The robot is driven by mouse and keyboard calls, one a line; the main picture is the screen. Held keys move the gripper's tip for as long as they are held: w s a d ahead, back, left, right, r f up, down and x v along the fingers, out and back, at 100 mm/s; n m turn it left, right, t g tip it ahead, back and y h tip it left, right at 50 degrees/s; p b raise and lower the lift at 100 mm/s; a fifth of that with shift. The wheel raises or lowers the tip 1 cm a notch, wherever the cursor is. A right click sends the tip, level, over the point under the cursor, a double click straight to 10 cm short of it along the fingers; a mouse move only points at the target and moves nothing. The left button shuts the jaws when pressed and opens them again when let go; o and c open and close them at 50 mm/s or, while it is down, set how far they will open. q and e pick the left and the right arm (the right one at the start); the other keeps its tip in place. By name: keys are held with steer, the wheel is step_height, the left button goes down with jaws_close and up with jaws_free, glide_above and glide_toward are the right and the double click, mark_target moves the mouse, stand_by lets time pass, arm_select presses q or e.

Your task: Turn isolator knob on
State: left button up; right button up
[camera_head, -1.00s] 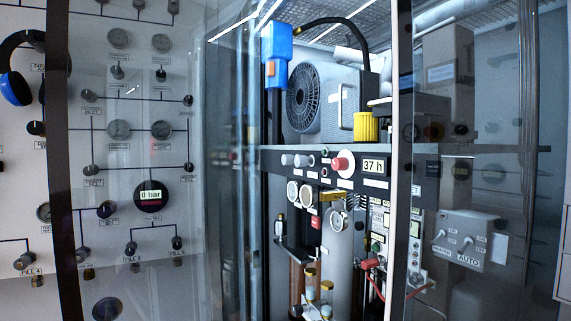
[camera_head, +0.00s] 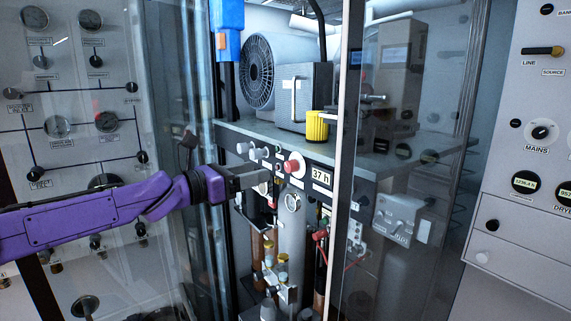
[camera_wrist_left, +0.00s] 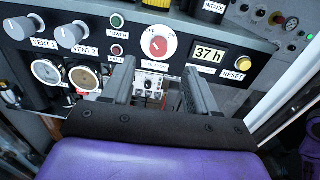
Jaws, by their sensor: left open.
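The isolator knob (camera_wrist_left: 158,45) is red on a round white dial, on the dark panel strip, between the small lamps and the "37 h" display. In the wrist view its pointer line looks roughly upright. In the head view the knob (camera_head: 294,166) shows as a red disc to the left of the display. My left gripper (camera_wrist_left: 155,72) is open and empty. Its two fingers point toward the panel, one on each side below the knob, apart from it. In the head view the left gripper (camera_head: 262,178) is just left of the knob. My right gripper is not in view.
The "37 h" display (camera_wrist_left: 210,54) and yellow reset button (camera_wrist_left: 243,63) are right of the knob. Grey vent knobs (camera_wrist_left: 70,35) and gauges (camera_wrist_left: 84,77) are left. A glass door edge (camera_head: 340,150) stands to the right. Pipes (camera_head: 292,235) and fittings are below.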

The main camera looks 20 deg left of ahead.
mark_target(287, 166)
arm_select(q)
steer(key=x, duration=1)
steer(key=shift+f, duration=0.3)
steer(key=c, duration=1)
steer(key=shift+d, duration=0.1)
steer(key=shift+c, duration=0.3)
